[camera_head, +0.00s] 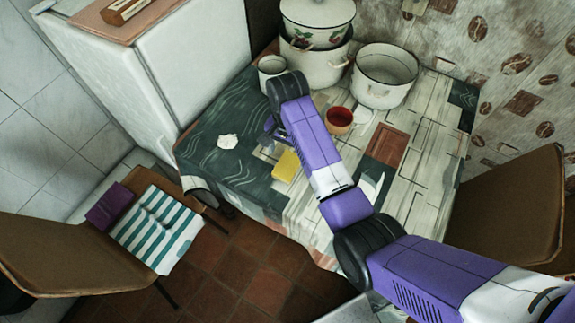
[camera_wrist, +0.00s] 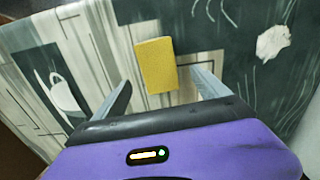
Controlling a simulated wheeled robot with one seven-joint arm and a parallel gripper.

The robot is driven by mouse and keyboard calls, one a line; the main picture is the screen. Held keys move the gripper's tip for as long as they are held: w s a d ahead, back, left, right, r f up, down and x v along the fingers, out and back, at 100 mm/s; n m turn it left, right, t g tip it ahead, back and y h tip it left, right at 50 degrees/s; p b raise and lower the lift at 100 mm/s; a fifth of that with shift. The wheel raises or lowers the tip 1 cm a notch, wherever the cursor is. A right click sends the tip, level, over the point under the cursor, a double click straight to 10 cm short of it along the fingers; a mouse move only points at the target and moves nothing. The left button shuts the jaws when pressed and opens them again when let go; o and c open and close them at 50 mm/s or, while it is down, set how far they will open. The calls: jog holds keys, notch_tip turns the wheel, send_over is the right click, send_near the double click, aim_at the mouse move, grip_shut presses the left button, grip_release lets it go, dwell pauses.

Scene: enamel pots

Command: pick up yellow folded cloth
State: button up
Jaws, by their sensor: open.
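The yellow folded cloth (camera_head: 287,165) lies flat on the patterned tablecloth, partly covered by my arm in the head view. In the wrist view the cloth (camera_wrist: 155,65) shows whole, as a small yellow rectangle ahead of my gripper. My gripper (camera_wrist: 165,88) is open, with its two fingers spread apart and nothing between them. The cloth lies beyond the fingertips, roughly centred between them. In the head view my gripper (camera_head: 275,130) is above the table, close to the cloth, and its fingers are mostly hidden.
White enamel pots (camera_head: 386,76) and a mug (camera_head: 271,68) stand at the back of the table. A red-brown bowl (camera_head: 339,121) is right of my arm. A crumpled white item (camera_head: 228,141) lies on the left. A white cup-like shape (camera_wrist: 65,95) shows in the wrist view.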

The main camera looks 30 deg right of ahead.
aim_at(288, 165)
jog(key=f, duration=0.4)
jog(key=shift+s+a+f+p, duration=0.2)
jog(key=shift+f+p, duration=0.1)
jog(key=shift+f, duration=0.1)
jog(key=c, duration=1.5)
jog(key=shift+o, duration=0.2)
jog(key=shift+d+r, duration=0.1)
